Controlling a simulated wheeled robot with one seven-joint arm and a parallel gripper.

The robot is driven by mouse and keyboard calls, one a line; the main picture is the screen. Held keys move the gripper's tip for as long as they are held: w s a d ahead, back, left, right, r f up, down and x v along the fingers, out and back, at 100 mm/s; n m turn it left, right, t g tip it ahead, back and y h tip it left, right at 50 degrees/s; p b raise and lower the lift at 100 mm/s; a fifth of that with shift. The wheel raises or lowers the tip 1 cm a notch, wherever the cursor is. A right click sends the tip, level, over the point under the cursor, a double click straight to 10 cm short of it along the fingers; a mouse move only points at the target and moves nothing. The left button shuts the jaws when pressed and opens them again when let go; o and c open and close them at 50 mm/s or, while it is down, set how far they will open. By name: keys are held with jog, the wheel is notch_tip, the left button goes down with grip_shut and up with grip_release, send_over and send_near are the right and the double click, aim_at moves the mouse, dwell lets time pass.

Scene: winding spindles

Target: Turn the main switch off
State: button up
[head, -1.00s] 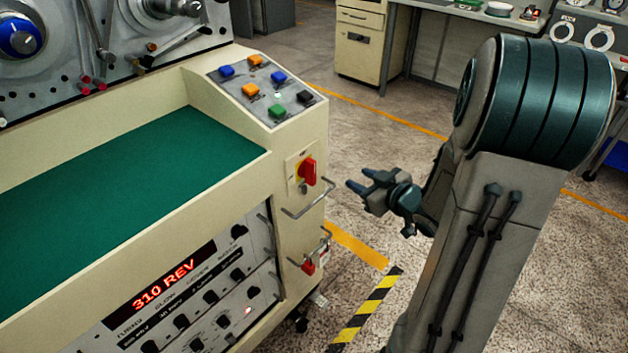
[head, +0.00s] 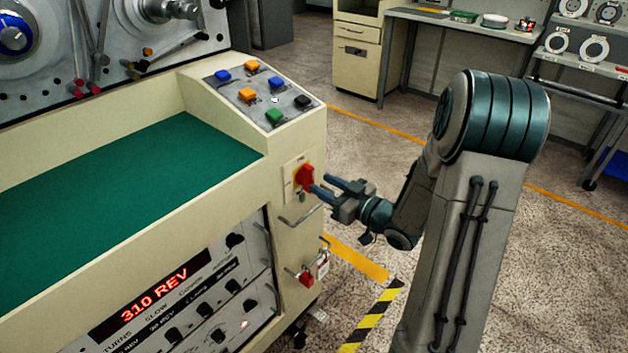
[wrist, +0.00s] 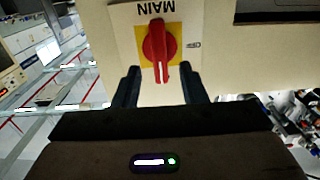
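The main switch (head: 305,177) is a red rotary handle on a yellow and white plate, on the end face of the cream machine. In the wrist view the red handle (wrist: 158,50) sits under the upside-down label MAIN, its grip pointing down the picture toward my gripper. My gripper (head: 322,184) is open, with its two dark fingers pointing at the switch. In the wrist view the fingers (wrist: 160,84) stand apart on either side of the handle's lower end. Nothing is held. I cannot tell whether a finger touches the handle.
A metal bar handle (head: 301,217) sticks out just below the switch. A red padlock (head: 306,278) hangs lower down. Coloured push buttons (head: 262,90) are on the sloped panel above. The display (head: 155,287) reads 310 REV. Open floor lies right of the machine.

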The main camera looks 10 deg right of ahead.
aim_at(313, 179)
jog(key=shift+x, duration=2)
grip_shut()
